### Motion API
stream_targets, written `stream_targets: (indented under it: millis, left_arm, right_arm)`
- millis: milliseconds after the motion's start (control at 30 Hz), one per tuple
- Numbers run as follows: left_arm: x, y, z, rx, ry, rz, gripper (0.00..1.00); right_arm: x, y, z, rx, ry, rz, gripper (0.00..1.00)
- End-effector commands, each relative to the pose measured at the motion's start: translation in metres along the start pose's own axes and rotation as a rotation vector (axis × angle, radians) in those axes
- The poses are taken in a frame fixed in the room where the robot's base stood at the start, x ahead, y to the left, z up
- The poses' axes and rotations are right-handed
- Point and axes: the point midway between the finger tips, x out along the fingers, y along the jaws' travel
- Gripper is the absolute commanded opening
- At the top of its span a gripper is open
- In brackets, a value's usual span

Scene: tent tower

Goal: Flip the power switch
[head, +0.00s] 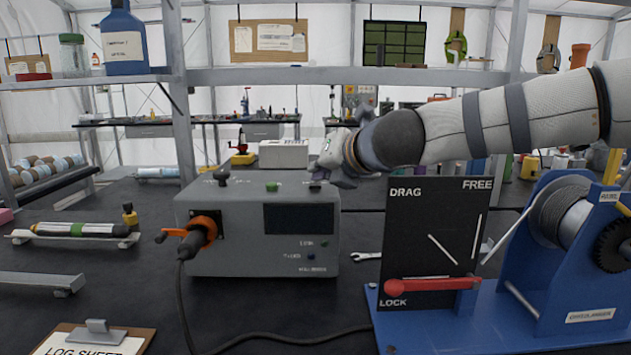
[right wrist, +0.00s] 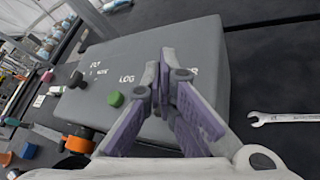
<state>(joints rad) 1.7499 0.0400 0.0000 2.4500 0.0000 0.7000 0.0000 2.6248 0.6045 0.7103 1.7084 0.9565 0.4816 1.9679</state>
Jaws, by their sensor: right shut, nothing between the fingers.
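A grey control box (head: 262,240) stands on the dark bench, with a dark display and small labelled lights on its front. On its top are a black knob (head: 222,176), a green button (head: 272,187) and a small dark switch-like part (head: 315,186) near the right end. I cannot tell the switch's position. My right gripper (head: 334,170) is shut and empty, just above the box's top right end. In the right wrist view its fingers (right wrist: 166,62) are together over the box top (right wrist: 205,60), right of the green button (right wrist: 115,99), and hide part of the surface; contact is unclear.
An orange plug (head: 200,234) with a black cable is in the box's front left. A wrench (head: 366,256) lies right of the box. A blue winch stand (head: 560,320) with a black DRAG/FREE/LOCK panel (head: 425,235) stands at right. A clipboard (head: 95,338) lies front left.

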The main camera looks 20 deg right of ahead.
Motion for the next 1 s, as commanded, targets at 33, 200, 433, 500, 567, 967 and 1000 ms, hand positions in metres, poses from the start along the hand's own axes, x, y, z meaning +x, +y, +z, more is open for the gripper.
stream_targets:
  millis: [33, 200, 433, 500, 567, 967, 1000]
  left_arm:
    - [-0.006, 0.000, -0.004, 0.000, 0.019, 0.001, 0.40]
    - [-0.011, 0.000, -0.009, 0.000, 0.039, 0.002, 0.40]
    - [-0.010, 0.000, -0.007, 0.000, 0.033, 0.001, 0.40]
    - [-0.011, 0.000, -0.008, 0.000, 0.038, 0.001, 0.40]
    - [-0.013, 0.001, -0.010, 0.000, 0.045, 0.002, 0.40]
    - [-0.017, 0.001, -0.013, 0.000, 0.058, 0.002, 0.40]
    - [-0.017, 0.001, -0.013, 0.000, 0.058, 0.002, 0.40]
  right_arm:
    - [-0.007, 0.005, 0.007, -0.002, -0.010, 0.005, 0.00]
    - [-0.011, 0.008, 0.010, -0.001, -0.009, 0.005, 0.00]
    - [-0.009, 0.006, 0.007, -0.001, -0.004, 0.002, 0.00]
    - [-0.012, 0.009, 0.010, -0.001, -0.005, 0.003, 0.00]
    - [-0.017, 0.013, 0.014, -0.003, -0.009, 0.004, 0.00]
    - [-0.042, 0.030, 0.031, -0.001, -0.005, 0.002, 0.00]
    - [-0.043, 0.031, 0.032, -0.001, -0.004, 0.002, 0.00]
